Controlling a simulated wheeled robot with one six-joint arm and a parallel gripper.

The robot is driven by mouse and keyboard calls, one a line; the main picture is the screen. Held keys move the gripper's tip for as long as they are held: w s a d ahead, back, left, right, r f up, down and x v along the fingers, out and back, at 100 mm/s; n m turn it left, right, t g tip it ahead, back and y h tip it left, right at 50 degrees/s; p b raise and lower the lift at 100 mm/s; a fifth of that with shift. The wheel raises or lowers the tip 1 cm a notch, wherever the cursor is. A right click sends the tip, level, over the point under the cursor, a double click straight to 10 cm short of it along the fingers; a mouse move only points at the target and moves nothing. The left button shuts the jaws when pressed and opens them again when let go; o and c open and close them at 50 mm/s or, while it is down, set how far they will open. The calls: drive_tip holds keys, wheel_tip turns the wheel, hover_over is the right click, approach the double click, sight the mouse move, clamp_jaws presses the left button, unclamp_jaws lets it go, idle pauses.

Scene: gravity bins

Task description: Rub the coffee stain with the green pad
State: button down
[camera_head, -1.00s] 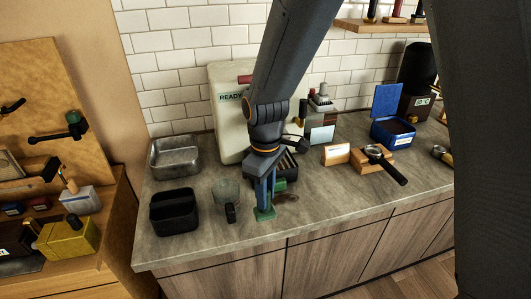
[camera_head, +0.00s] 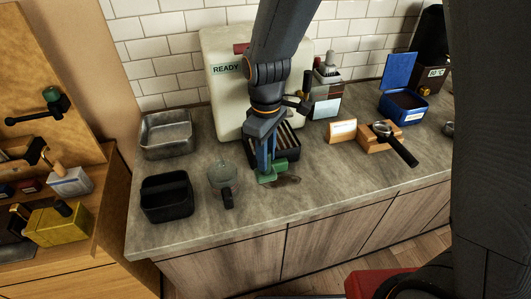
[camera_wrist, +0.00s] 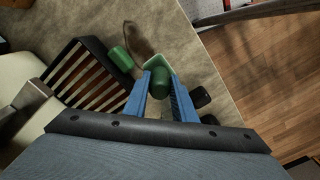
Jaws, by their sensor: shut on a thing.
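The green pad (camera_head: 265,179) has a pale green base and a dark green round grip, which shows in the wrist view (camera_wrist: 160,81). My gripper (camera_head: 265,162) points down with its blue fingers shut on that grip; the fingers also show in the wrist view (camera_wrist: 160,92). The coffee stain (camera_head: 288,181) is a brown patch on the counter, just right of the pad in the head view. In the wrist view the stain (camera_wrist: 138,38) lies just beyond the pad. I cannot tell whether the pad touches the counter.
A slatted drip tray (camera_wrist: 88,75) and a second green cylinder (camera_wrist: 121,58) are close beside the pad. A glass jug (camera_head: 222,176) and a black bin (camera_head: 167,197) stand to the left. The coffee machine (camera_head: 224,95) is behind. Counter (camera_head: 325,185) right of the stain is clear.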

drive_tip(key=shift+f+b, duration=0.9)
drive_tip(key=shift+f, duration=1.15)
drive_tip(key=shift+f, duration=0.8)
drive_tip(key=shift+d, duration=0.1)
drive_tip(key=shift+w+d+r, duration=0.1)
drive_tip(key=shift+w+d, duration=0.1)
drive_tip(key=shift+d, duration=0.5)
drive_tip(key=shift+w+d+r, duration=0.1)
drive_tip(key=shift+w+d, duration=0.1)
drive_tip(key=shift+d, duration=0.45)
drive_tip(key=shift+d, duration=0.1)
drive_tip(key=shift+w+d+f, duration=0.1)
drive_tip(key=shift+w+d, duration=0.15)
drive_tip(key=shift+d, duration=0.45)
drive_tip(key=shift+w+d+f, duration=0.1)
drive_tip(key=shift+w+d, duration=0.1)
drive_tip(key=shift+d, duration=0.5)
